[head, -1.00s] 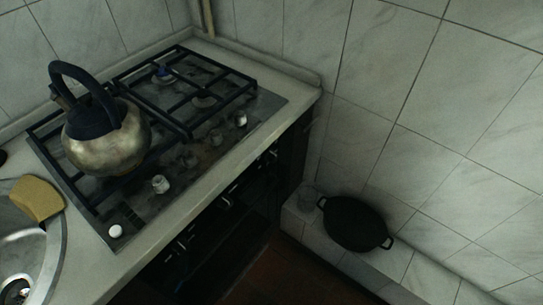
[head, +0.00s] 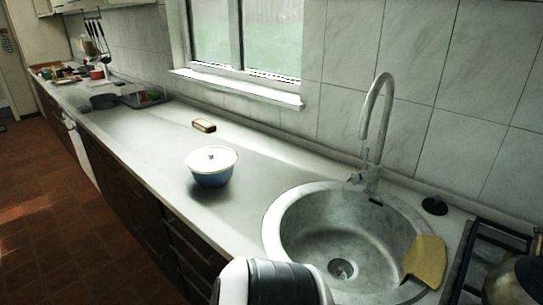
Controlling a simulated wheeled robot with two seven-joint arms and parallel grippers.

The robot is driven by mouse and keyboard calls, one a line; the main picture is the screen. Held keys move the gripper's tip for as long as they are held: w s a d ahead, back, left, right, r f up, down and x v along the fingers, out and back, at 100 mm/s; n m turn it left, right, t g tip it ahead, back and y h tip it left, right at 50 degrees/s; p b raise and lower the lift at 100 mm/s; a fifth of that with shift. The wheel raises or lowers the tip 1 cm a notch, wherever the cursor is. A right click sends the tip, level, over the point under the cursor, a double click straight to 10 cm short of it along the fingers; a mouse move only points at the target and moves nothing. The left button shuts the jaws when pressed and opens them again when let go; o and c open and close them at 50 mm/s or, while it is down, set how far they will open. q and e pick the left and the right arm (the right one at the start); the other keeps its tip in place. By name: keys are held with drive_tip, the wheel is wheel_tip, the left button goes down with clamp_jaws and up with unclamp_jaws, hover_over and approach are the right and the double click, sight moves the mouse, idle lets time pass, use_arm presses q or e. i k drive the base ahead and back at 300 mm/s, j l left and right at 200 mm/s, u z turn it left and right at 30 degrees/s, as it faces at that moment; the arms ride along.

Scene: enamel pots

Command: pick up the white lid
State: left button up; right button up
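The white lid (head: 213,158) sits on top of a blue enamel pot (head: 211,178) on the counter, left of the sink. It has a small knob in its middle. A white and black part at the bottom edge of the head view looks like a link of my own arm. No gripper fingers show, so neither gripper is in view.
A round metal sink (head: 283,244) with a tall faucet (head: 372,130) lies right of the pot. A small brown box (head: 204,126) is behind the pot. A yellow cloth (head: 426,260) lies on the sink's right rim. The counter (head: 150,150) left of the pot is clear.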

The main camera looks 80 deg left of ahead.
sight(210, 161)
drive_tip(key=u, duration=3.15)
